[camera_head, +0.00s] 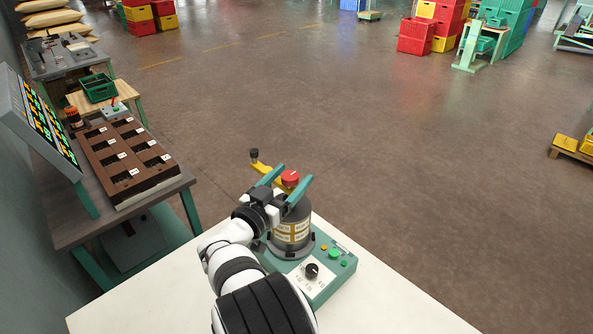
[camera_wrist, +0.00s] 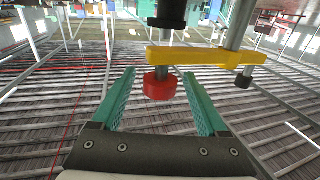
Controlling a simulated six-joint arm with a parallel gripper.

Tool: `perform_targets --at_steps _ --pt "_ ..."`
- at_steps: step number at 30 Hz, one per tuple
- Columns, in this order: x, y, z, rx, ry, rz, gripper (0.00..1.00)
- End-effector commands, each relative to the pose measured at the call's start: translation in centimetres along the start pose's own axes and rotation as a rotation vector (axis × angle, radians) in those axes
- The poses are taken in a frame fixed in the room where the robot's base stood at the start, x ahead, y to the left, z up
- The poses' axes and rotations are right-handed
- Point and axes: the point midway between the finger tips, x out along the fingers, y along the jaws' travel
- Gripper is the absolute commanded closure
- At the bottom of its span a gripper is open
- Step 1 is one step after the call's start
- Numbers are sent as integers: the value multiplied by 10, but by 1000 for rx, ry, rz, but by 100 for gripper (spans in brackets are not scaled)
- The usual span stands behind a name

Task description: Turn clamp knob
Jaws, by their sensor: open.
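A red knob (camera_head: 290,178) sits on a yellow clamp bar (camera_head: 262,167) above a dark drum (camera_head: 291,226) with a cream label band. My gripper (camera_head: 289,177) has teal fingers and is open, with one finger on each side of the red knob. In the wrist view the red knob (camera_wrist: 160,87) shows between the open fingers (camera_wrist: 158,73), with visible gaps on both sides. The yellow bar (camera_wrist: 205,57) crosses just beyond it. My wrist partly hides the drum's left side in the head view.
The drum stands on a teal base with a black dial (camera_head: 312,270) and a green button (camera_head: 334,253), on a white table (camera_head: 385,310). A black knob (camera_head: 254,153) tops the bar's far end. A bench with a brown tray (camera_head: 128,160) stands left; open floor lies right.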

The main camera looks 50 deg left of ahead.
Motion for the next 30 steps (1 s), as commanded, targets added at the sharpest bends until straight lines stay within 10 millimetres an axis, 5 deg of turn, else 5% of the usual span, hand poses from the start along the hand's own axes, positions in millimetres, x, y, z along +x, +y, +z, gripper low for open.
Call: perform_targets --at_steps 6,15,27,30 --pt "26 0 0 0 0 0 24" --pt "29 0 0 -2 0 0 24" --pt "29 0 0 -1 0 0 96" --pt "29 0 0 -1 0 0 100"
